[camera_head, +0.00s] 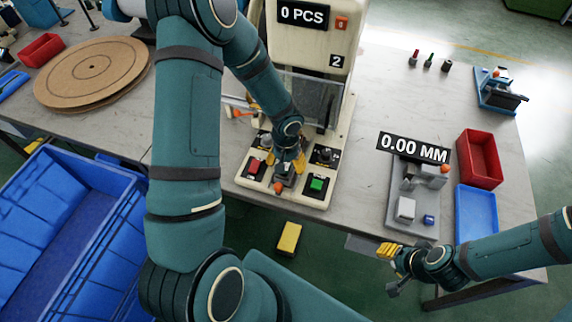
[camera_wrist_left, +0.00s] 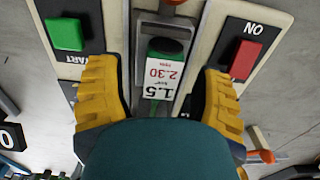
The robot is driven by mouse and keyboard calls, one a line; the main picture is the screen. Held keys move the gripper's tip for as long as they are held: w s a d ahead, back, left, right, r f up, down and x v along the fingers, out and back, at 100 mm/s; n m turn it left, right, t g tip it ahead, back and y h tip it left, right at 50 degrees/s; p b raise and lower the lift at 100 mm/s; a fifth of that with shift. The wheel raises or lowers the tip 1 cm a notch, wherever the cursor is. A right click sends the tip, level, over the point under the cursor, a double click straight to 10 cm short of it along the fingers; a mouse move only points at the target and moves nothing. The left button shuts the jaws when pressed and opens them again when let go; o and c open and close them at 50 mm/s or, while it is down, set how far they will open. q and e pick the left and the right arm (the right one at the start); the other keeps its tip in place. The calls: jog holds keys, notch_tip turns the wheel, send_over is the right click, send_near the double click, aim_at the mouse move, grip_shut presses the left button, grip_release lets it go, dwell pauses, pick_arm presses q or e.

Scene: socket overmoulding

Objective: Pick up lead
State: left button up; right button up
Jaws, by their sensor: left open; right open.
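My left gripper (camera_head: 288,162) is open and points down over the front of the cream machine (camera_head: 262,202). In the left wrist view its yellow fingers (camera_wrist_left: 158,76) stand on either side of a dark green-topped piece (camera_wrist_left: 165,48) with a white label reading 1.5 and 2.30. A bit of green shows below the label, which may be the lead. The piece sits in a grey holder (camera_wrist_left: 183,30), and I see no finger touching it. My right gripper (camera_head: 391,268) is open and empty off the table's front edge.
A green START button (camera_head: 317,184) and a red ON button (camera_head: 255,167) flank the holder closely. A measuring fixture (camera_head: 396,226), red bin (camera_head: 479,158) and blue tray (camera_head: 476,214) stand right. A yellow block (camera_head: 289,239) shows below the table edge.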

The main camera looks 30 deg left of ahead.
pick_arm(q)
grip_shut()
